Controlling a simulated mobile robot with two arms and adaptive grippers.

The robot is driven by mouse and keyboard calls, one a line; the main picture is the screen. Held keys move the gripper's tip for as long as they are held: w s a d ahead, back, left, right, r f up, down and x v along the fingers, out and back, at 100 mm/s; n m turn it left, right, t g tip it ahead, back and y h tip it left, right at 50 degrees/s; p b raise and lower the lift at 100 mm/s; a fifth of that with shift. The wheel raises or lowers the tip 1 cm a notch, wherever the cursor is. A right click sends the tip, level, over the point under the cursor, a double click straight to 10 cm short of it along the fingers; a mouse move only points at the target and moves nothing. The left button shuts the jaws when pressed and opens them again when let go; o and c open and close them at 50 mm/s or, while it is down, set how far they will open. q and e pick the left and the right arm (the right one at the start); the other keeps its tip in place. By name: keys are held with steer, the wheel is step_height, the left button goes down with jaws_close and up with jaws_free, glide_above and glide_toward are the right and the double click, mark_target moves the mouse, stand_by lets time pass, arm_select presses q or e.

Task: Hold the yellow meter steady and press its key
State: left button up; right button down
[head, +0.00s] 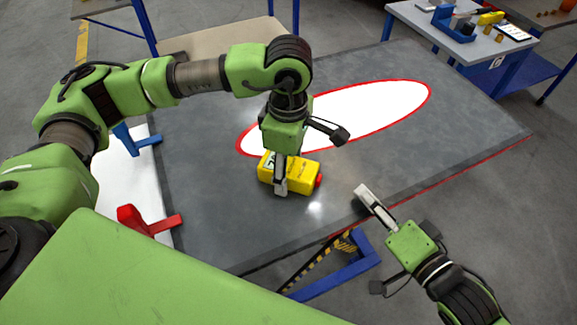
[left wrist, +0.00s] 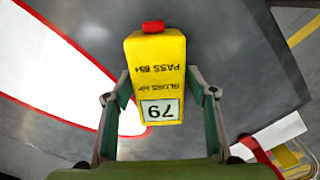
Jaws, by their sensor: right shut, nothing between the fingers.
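The yellow meter (head: 302,176) lies on the grey table panel, with its red key (head: 319,181) at its right end. In the left wrist view the meter (left wrist: 155,60) shows a display (left wrist: 160,111) reading 79, upside down, and the red key (left wrist: 153,26) at its far end.
The dark grey panel (head: 420,130) bears a white oval with a red border (head: 380,105) behind the meter. A red clamp (head: 148,220) and a blue bracket (head: 135,139) stand at the left. A side table (head: 410,12) with tools is at the back right.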

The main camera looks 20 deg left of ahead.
mark_target(289, 165)
arm_select(q)
steer(key=shift+w+r, duration=0.1)
step_height(289, 165, up, 12)
stand_by(0.7)
